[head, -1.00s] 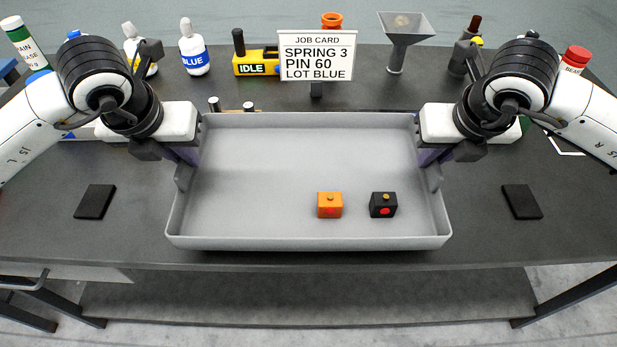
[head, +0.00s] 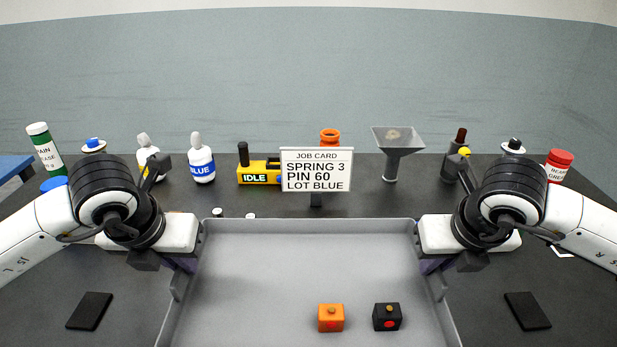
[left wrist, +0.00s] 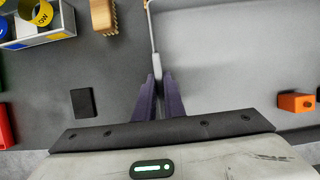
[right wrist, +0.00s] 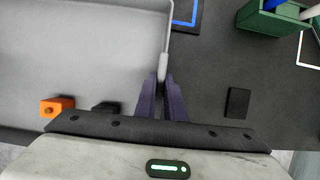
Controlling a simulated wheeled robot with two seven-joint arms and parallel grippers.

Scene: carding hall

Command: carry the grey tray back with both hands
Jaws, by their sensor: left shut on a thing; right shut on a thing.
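The grey tray (head: 290,270) is in the middle of the head view, its near part cut off by the lower edge. An orange block (head: 331,318) and a black block (head: 387,317) sit in its right half. My left gripper (head: 182,270) is shut on the tray's left wall, and the wall shows between its fingers in the left wrist view (left wrist: 158,78). My right gripper (head: 434,270) is shut on the right wall, as the right wrist view (right wrist: 162,78) also shows. I cannot tell whether the tray touches the table.
Behind the tray stand a job card (head: 316,170), a yellow IDLE device (head: 260,173), a blue-labelled bottle (head: 201,165), a grey funnel (head: 397,145) and an orange-topped item (head: 330,138). Black pads lie left (head: 89,311) and right (head: 527,311). A green box (right wrist: 275,20) is at the right.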

